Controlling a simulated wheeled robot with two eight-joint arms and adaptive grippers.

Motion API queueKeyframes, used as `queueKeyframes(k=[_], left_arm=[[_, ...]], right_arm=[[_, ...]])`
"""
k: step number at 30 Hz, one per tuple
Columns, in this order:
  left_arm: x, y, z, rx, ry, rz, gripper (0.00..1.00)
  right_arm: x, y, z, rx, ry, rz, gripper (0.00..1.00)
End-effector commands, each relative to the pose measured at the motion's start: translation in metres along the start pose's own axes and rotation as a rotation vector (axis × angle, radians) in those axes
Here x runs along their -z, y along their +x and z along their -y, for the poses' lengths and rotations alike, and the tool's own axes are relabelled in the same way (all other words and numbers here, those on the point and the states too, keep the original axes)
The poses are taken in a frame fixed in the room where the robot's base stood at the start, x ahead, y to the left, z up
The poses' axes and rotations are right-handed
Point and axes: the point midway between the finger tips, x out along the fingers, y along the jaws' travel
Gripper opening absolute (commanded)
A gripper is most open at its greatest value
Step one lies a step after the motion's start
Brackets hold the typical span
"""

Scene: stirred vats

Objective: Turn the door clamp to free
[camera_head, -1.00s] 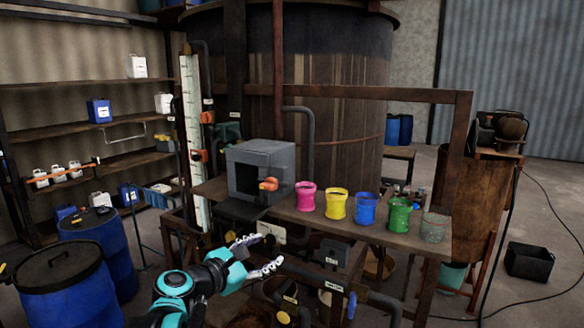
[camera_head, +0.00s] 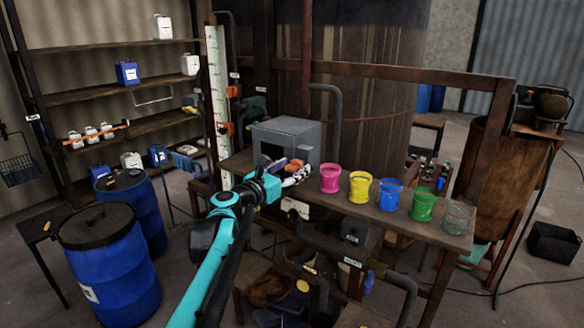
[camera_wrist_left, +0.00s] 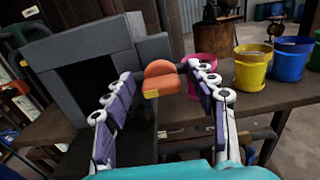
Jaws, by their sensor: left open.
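The door clamp (camera_wrist_left: 161,77) is an orange knob with a small yellow part at its lower left. It sits at the front right edge of the grey box (camera_head: 286,133), whose dark front opening shows in the left wrist view. The clamp also shows in the head view (camera_head: 294,164), partly hidden by my gripper. My left gripper (camera_wrist_left: 158,82) is open, with one finger on each side of the clamp. I cannot tell whether either finger touches it. My right gripper is not in view.
A pink cup (camera_head: 330,178), a yellow cup (camera_head: 360,186), a blue cup (camera_head: 390,194), a green cup (camera_head: 423,204) and a clear glass (camera_head: 458,217) stand in a row on the bench, right of the box. Blue drums (camera_head: 110,262) stand on the floor at left.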

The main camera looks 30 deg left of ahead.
Motion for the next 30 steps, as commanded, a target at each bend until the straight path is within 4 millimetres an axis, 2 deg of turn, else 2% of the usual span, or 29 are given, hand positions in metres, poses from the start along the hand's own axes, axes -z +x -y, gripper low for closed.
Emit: queueKeyframes(k=[7,12,13,23,30], left_arm=[[0.0002,0.001,-0.0001,0.0,0.001,0.0,0.57],[0.0001,0.0009,-0.0001,0.0,0.001,0.0,0.12],[0.0001,0.0009,-0.0001,0.0,0.001,0.0,0.07],[-0.0001,0.0009,-0.0001,0.0,0.026,0.0,0.07],[-0.0001,0.0011,0.0004,0.0,0.146,0.0,0.07]], right_arm=[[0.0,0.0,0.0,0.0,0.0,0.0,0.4],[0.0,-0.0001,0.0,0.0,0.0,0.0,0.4],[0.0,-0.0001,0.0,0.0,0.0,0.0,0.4],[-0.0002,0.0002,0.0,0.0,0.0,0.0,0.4],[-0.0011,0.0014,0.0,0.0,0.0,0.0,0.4]])
